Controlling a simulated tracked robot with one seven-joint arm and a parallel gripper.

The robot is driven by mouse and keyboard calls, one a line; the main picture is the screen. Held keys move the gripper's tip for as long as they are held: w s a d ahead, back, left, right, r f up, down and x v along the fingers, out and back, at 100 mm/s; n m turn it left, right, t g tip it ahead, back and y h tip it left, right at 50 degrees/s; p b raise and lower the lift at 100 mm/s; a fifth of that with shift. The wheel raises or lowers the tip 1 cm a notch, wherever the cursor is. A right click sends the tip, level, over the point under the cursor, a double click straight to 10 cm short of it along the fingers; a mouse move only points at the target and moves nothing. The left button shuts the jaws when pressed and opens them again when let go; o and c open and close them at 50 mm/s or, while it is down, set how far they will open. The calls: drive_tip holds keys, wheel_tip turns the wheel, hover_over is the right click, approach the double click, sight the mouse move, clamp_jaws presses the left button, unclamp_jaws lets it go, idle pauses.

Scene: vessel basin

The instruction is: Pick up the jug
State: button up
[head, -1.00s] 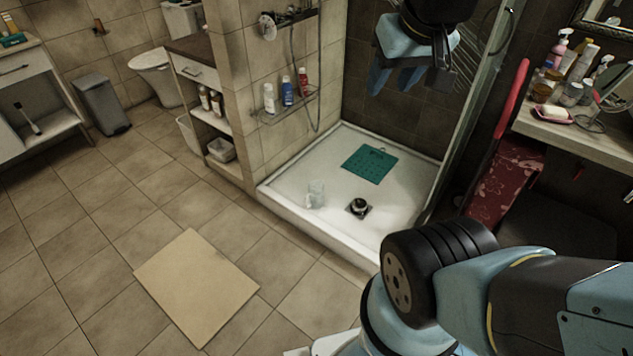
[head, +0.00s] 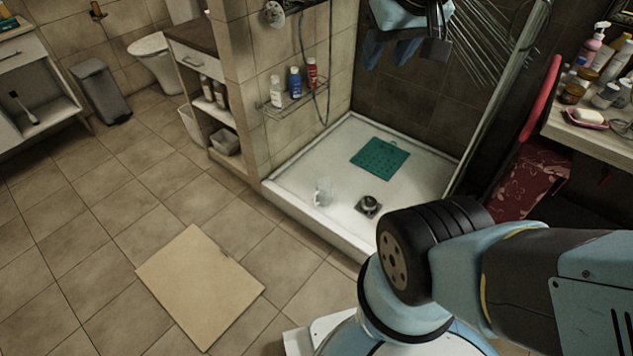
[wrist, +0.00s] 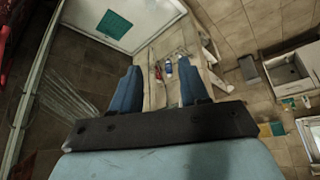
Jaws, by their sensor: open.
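The clear jug (head: 322,191) stands in the white shower tray (head: 290,196), near its front left edge. It is small and see-through in the head view. My gripper (head: 392,55) is at the top of the head view, high in front of the shower's dark back wall and well apart from the jug. In the wrist view my gripper (wrist: 158,90) shows two blue fingers spread wide with nothing between them. I cannot make out the jug in the wrist view.
A wire shelf with bottles (head: 295,84) hangs on the left shower wall. A glass panel (head: 500,85) bounds the right side. A beige mat (head: 200,287) lies on open floor.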

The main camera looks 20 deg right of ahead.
drive_tip(key=w+d+f+n+g, duration=0.2)
drive_tip(key=w+n, duration=0.5)
drive_tip(key=w, duration=1.7)
drive_tip(key=w+f+n+g+h, duration=0.1)
drive_tip(key=w+f+n, duration=0.7)
drive_tip(key=w+f, duration=1.35)
drive_tip(key=w+f+n, duration=0.3)
drive_tip(key=w+f, duration=0.3)
drive_tip(key=f, duration=0.7)
drive_tip(key=n+g+y, duration=0.1)
drive_tip(key=n+g, duration=0.2)
drive_tip(key=n, duration=0.6)
approach(314, 195)
drive_tip(key=shift+s+d+f, duration=0.1)
drive_tip(key=shift+f, duration=7)
